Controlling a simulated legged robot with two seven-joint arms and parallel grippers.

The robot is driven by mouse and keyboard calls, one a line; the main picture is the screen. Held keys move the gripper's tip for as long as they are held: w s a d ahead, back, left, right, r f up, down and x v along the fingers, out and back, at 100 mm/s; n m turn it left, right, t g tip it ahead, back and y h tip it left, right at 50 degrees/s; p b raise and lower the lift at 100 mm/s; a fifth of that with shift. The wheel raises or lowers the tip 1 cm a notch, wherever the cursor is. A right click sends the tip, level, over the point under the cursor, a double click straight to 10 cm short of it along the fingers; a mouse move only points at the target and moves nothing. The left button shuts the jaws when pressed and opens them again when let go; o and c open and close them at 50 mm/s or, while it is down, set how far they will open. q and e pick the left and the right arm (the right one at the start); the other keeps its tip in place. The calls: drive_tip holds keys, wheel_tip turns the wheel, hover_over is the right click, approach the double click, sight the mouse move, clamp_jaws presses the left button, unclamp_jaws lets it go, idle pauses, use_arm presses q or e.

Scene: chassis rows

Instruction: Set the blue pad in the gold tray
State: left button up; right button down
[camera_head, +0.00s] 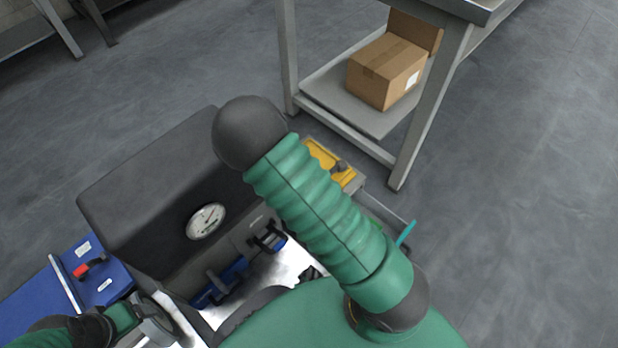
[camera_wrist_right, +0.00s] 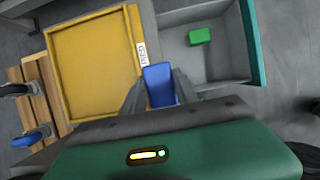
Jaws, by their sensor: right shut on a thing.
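The blue pad (camera_wrist_right: 159,84) is held between the two grey fingers of my right gripper (camera_wrist_right: 158,90) in the right wrist view. In that view it appears over the right edge of the gold tray (camera_wrist_right: 92,62), by the white label; its height above the tray is unclear. The tray floor in view looks bare. In the head view, part of the gold tray (camera_head: 328,160) shows behind my green arm, which hides much of the work area. My left gripper (camera_head: 150,328) is at the lower left of the head view, partly cut off, its jaw state unclear.
A grey bin with a teal side (camera_wrist_right: 258,45) holds a green block (camera_wrist_right: 200,36), right of the tray. A black housing with a gauge (camera_head: 206,221), blue-handled parts (camera_head: 222,282) and a blue panel (camera_head: 40,300) lie left. A shelf (camera_head: 355,115) stands behind.

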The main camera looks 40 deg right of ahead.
drive_tip(key=w+d+p, duration=0.1)
drive_tip(key=w+p, duration=0.2)
drive_tip(key=w+d+p, duration=0.1)
drive_tip(key=w+p, duration=0.2)
drive_tip(key=p, duration=0.1)
drive_tip(key=w+d+p, duration=0.1)
drive_tip(key=w+p, duration=0.2)
drive_tip(key=p, duration=0.1)
drive_tip(key=shift+d+r, duration=0.15)
drive_tip(key=shift+d, duration=0.05)
drive_tip(key=w, duration=0.2)
drive_tip(key=w+d+f+b, duration=0.1)
drive_tip(key=w, duration=0.1)
drive_tip(key=w+f, duration=0.1)
drive_tip(key=shift+w+d, duration=0.3)
drive_tip(key=shift+w, duration=0.1)
wheel_tip(320, 180, down, 4)
drive_tip(key=b, duration=0.4)
drive_tip(key=shift+r, duration=0.45)
drive_tip(key=shift+f, duration=0.25)
drive_tip(key=c, duration=0.9)
unclamp_jaws()
drive_tip(key=shift+c, duration=0.2)
drive_tip(key=p+v, duration=0.4)
drive_tip(key=v, duration=0.4)
drive_tip(key=shift+d+p, duration=0.15)
drive_tip(key=shift+p, duration=0.25)
